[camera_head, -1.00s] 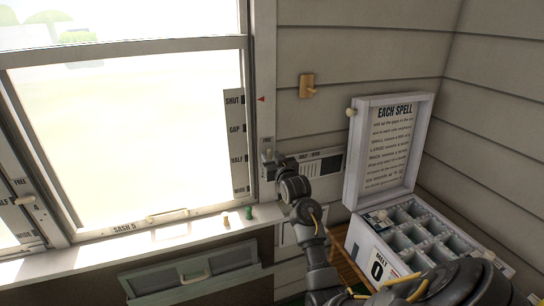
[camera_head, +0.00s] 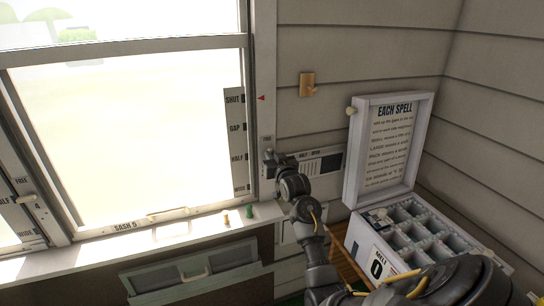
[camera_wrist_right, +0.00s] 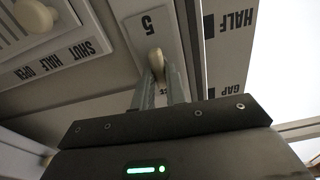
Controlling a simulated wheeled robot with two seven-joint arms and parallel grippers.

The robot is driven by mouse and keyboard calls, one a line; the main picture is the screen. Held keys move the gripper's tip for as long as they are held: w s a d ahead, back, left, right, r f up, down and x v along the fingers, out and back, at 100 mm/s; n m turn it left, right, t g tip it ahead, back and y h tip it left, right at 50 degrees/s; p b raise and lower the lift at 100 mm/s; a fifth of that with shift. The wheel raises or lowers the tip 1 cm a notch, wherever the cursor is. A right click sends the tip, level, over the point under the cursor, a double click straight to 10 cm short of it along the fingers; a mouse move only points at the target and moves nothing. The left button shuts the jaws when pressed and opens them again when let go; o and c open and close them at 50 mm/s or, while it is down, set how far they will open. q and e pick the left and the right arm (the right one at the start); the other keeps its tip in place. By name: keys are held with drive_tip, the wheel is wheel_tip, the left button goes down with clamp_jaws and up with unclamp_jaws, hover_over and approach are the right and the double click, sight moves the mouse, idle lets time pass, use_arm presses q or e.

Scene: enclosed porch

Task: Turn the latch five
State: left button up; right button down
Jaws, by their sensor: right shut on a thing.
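Latch five is a small cream knob (camera_wrist_right: 154,58) on a pale plate marked 5 (camera_wrist_right: 148,24) in the right wrist view. My right gripper (camera_head: 271,158) is at this plate. In the wrist view its two fingers (camera_wrist_right: 160,84) are shut on the knob from both sides. The fingers and wrist hide the plate's lower part in the head view. The knob's exact angle is hard to tell. My left gripper is not in view.
Sash 5 (camera_head: 125,226) is beside the latch, with a SHUT-GAP-HALF-WIDE scale (camera_head: 238,140). Green and tan pegs stand on the sill (camera_head: 160,240). A slider panel (camera_head: 318,163) is close right of my gripper. An open compartment box (camera_head: 362,245) stands further right.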

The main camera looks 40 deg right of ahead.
drive_tip(key=m+p, duration=0.2)
drive_tip(key=m, duration=0.2)
drive_tip(key=shift+d+r, duration=0.1)
drive_tip(key=shift+r, duration=0.05)
drive_tip(key=m+p, duration=0.2)
drive_tip(key=m, duration=0.2)
drive_tip(key=shift+m+p, duration=0.3)
drive_tip(key=shift+p, duration=0.05)
drive_tip(key=shift+d+f+m+p, duration=0.15)
drive_tip(key=shift+m+p, duration=0.8)
drive_tip(key=shift+m, duration=1.25)
drive_tip(key=shift+f+m+p, duration=0.2)
drive_tip(key=shift+m+p, duration=0.75)
drive_tip(key=shift+m, duration=1.25)
drive_tip(key=c, duration=1.4)
unclamp_jaws()
drive_tip(key=shift+c, duration=0.2)
